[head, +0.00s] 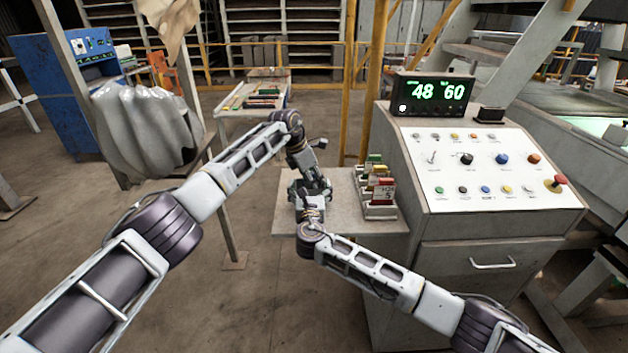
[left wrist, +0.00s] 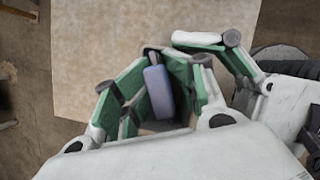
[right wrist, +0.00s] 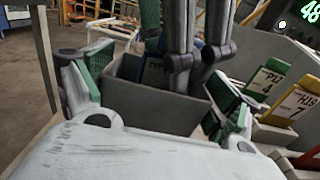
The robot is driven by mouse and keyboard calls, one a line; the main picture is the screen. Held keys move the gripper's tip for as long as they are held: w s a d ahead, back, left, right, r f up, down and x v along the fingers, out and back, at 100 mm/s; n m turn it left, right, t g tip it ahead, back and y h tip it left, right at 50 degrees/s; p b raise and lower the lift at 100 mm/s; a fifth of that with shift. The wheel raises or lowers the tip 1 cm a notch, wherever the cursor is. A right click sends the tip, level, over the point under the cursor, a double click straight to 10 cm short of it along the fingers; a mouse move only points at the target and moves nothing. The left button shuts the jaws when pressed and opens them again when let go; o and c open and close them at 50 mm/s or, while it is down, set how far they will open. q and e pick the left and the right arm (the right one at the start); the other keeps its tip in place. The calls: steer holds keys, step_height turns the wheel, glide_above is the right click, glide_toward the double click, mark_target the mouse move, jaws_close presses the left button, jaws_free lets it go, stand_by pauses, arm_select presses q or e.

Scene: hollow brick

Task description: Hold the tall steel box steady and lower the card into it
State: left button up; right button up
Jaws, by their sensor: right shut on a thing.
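The steel box (right wrist: 150,108) is grey and open at the top. It stands between the fingers of my right gripper (right wrist: 160,90), which is shut on it. The blue card (right wrist: 153,69) shows inside the box mouth in the right wrist view, its lower part hidden by the front wall. In the left wrist view the card (left wrist: 158,93) lies between the fingers of my left gripper (left wrist: 157,75). That gripper is above the box, its fingers look spread with a gap beside the card. In the head view both grippers hide the box on the small table (head: 283,222).
A rack (head: 380,208) of coloured, labelled cards stands just right of the box. A control console (head: 480,190) with a lit display (head: 432,93) rises beyond it. A second table (head: 232,107) with cards is farther back. The table's left part is clear.

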arm_select(q)
steer(key=shift+r, duration=0.15)
steer(key=shift+r, duration=5.9)
arm_select(e)
steer(key=o, duration=1.1)
steer(key=shift+c, duration=0.2)
steer(key=s, duration=1.2)
steer(key=shift+f, duration=0.1)
